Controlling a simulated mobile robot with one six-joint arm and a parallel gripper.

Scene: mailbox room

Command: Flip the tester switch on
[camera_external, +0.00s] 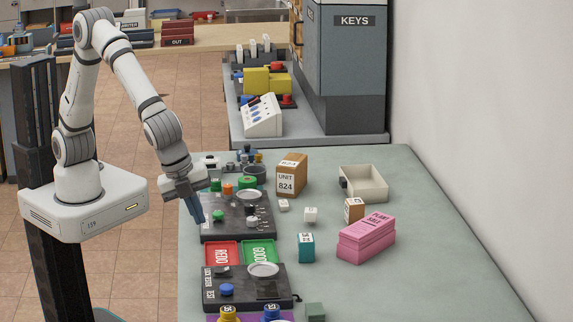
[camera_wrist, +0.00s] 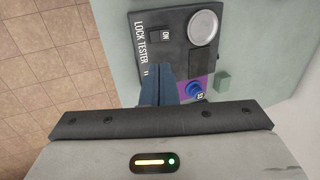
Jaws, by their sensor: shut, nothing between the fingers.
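The dark lock tester (camera_wrist: 183,48) carries a LOCK TESTER label, a white ON mark (camera_wrist: 166,34) and a round silver dish. It appears to be the front dark panel (camera_external: 280,284) in the external view, which has a blue button (camera_external: 226,290). I cannot clearly make out its switch lever. My gripper (camera_external: 197,219) points down at the table's left edge, beside the rear dark panel. Its dark blue fingers (camera_wrist: 163,80) are shut and empty. In the wrist view they cover the tester's lower part; I cannot tell their height above it.
Red and green trays (camera_external: 259,250) lie between the two panels. The rear panel (camera_external: 210,232) bears buttons and a dish. A pink stack (camera_external: 366,241), small boxes and an open cream tray (camera_external: 370,190) stand to the right.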

